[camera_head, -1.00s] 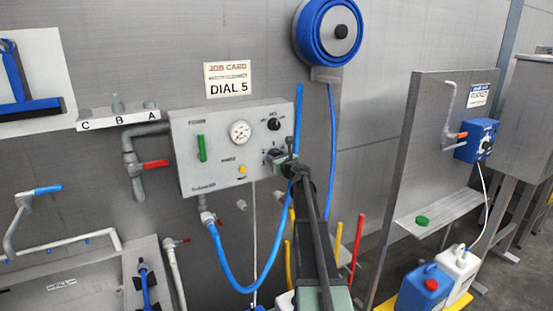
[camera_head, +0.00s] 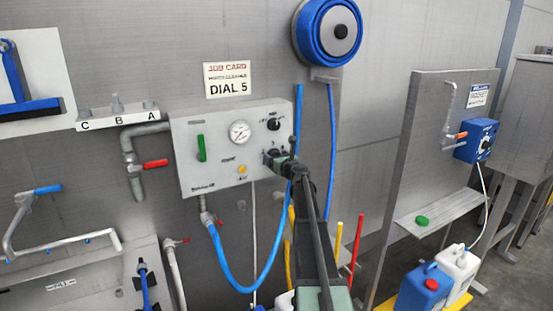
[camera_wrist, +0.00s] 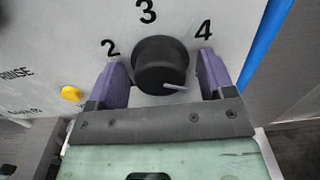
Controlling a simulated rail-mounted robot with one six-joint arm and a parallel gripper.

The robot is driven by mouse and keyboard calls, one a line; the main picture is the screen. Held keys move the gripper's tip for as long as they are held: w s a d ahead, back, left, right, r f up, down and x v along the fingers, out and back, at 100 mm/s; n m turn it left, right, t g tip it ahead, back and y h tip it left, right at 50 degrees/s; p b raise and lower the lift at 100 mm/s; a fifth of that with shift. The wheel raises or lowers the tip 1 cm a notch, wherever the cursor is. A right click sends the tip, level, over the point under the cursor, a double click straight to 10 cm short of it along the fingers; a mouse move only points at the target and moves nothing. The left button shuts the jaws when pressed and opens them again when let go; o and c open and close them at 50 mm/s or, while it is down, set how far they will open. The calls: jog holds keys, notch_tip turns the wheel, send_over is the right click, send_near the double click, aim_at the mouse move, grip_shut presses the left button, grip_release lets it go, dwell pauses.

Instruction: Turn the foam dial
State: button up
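The black foam dial (camera_wrist: 160,65) sits on the grey control panel, with the numbers 2, 3 and 4 printed around its upper side. Its white pointer line points right and slightly down, below the 4. My gripper (camera_wrist: 162,78) has one purple finger on each side of the dial, with narrow gaps showing, so it looks open around it. In the head view my gripper (camera_head: 278,157) is at the lower right of the panel (camera_head: 215,180) and largely hides the dial. The job card (camera_head: 229,80) above reads DIAL 5.
A second black knob (camera_head: 273,124) sits above the dial, beside a gauge (camera_head: 240,132). A yellow button (camera_wrist: 71,93) is left of my fingers. A blue hose (camera_head: 264,272) loops below the panel, and a hose reel (camera_head: 309,42) hangs above right.

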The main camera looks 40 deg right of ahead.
jog(key=s+a, duration=0.1)
jog(key=s, duration=0.9)
jog(key=shift+s+a, duration=0.3)
jog(key=shift+s, duration=0.05)
